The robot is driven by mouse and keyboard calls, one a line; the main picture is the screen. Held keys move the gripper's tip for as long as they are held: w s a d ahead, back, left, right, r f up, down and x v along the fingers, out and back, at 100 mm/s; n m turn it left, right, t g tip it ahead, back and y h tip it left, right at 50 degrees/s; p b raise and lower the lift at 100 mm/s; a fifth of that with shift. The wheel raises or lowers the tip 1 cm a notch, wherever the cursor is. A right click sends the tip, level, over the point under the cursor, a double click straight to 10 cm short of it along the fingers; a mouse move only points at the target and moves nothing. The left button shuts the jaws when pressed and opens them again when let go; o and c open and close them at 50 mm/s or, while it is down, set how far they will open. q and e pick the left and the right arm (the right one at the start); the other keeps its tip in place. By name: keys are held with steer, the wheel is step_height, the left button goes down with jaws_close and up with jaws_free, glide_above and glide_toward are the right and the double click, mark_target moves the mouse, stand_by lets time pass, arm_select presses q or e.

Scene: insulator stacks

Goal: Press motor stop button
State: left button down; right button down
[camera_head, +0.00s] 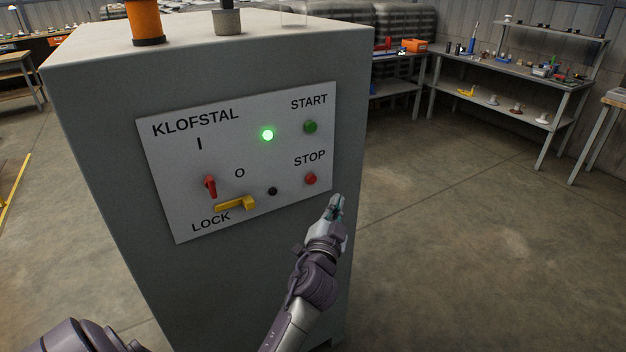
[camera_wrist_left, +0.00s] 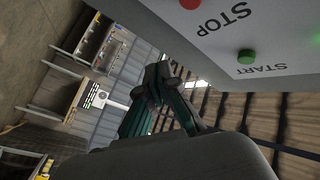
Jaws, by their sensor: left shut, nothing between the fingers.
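The red STOP button (camera_head: 310,179) sits at the lower right of the white KLOFSTAL panel (camera_head: 185,140), under its STOP label. In the left wrist view the red button (camera_wrist_left: 190,4) shows at the top edge, partly cut off. My left gripper (camera_head: 337,199) is shut and empty, to the right of and a little below the STOP button. In the left wrist view its closed fingertips (camera_wrist_left: 158,75) are apart from the button. The green START button (camera_head: 310,127) is above STOP. My right gripper is not in view.
A lit green lamp (camera_head: 267,134), a red switch (camera_head: 210,187), a yellow lock lever (camera_head: 236,204) and a small black knob (camera_head: 272,191) share the panel. The grey cabinet (camera_head: 90,150) fills the middle. Open floor (camera_head: 450,260) lies to the right, with workbenches (camera_head: 520,75) behind.

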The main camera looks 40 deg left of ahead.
mark_target(311, 179)
arm_select(q)
steer(key=shift+w+a, duration=0.45)
steer(key=shift+a, duration=0.7)
steer(key=shift+w+a, duration=0.45)
steer(key=shift+a, duration=0.65)
steer(key=shift+w+a, duration=0.45)
steer(key=shift+a, duration=0.7)
steer(key=shift+a, duration=0.1)
steer(key=shift+w+a, duration=0.15)
steer(key=shift+a, duration=0.1)
steer(key=shift+w+a+r, duration=0.1)
steer(key=shift+w+a, duration=0.1)
steer(key=shift+a, duration=0.35)
steer(key=shift+d, duration=0.1)
steer(key=shift+s+d, duration=0.35)
steer(key=shift+d, duration=0.45)
